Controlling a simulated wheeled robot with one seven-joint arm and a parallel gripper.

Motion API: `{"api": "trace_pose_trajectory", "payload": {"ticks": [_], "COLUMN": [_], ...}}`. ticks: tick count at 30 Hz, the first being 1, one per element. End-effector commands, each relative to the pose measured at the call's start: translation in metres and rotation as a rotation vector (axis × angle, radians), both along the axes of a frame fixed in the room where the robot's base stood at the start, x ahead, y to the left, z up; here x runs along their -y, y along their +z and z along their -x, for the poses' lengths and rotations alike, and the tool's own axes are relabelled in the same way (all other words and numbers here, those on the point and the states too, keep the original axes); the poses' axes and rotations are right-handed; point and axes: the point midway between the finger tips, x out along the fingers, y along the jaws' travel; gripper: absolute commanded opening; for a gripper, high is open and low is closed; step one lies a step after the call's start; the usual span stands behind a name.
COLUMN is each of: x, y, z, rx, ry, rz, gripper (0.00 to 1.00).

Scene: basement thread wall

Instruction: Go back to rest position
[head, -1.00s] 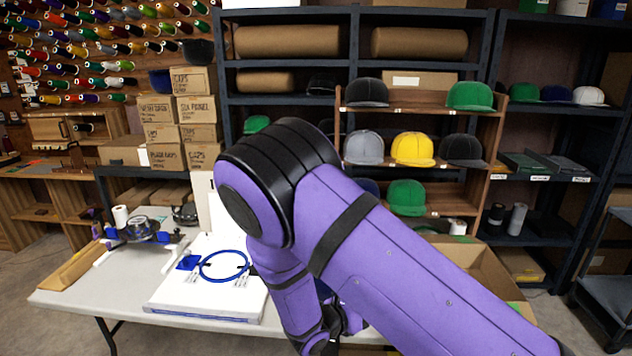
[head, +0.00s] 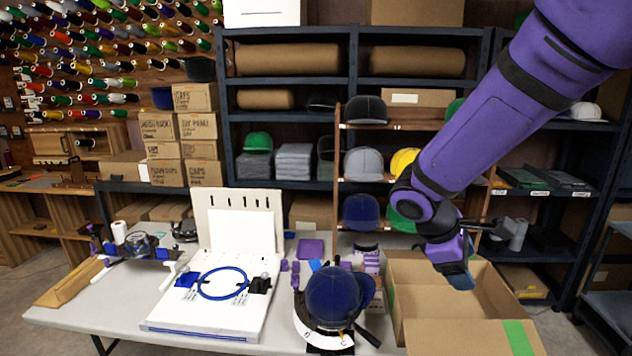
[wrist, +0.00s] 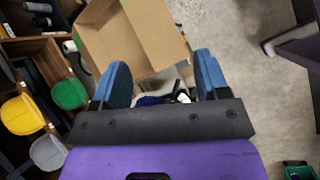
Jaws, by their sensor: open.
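My gripper (wrist: 160,82) is open in the wrist view, its two blue fingers wide apart with nothing held between them. In the head view my gripper (head: 458,278) hangs at the end of my purple arm, above the open cardboard box at the right end of the table. The arm comes in from the upper right and hides part of the shelves. The cardboard box (wrist: 118,42) also shows beyond the fingers in the wrist view.
The cardboard box (head: 465,336) stands open at the right. A navy cap (head: 335,295) sits on a stand on the grey table (head: 85,318). A white board (head: 212,318) with a blue hoop (head: 222,296) lies left of it. Shelves with caps stand behind.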

Motion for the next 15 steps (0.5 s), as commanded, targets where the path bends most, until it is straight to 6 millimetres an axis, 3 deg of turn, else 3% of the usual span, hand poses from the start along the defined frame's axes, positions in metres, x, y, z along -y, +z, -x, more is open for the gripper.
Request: {"api": "trace_pose_trajectory", "payload": {"ticks": [3,15], "x": [0.014,0.040], "y": [0.025,0.088], "z": [0.019,0.090], "rx": [0.076,0.332], "ry": [-0.117,-0.482], "rz": [-0.101,-0.421], "gripper": [0.68,0.68]}}
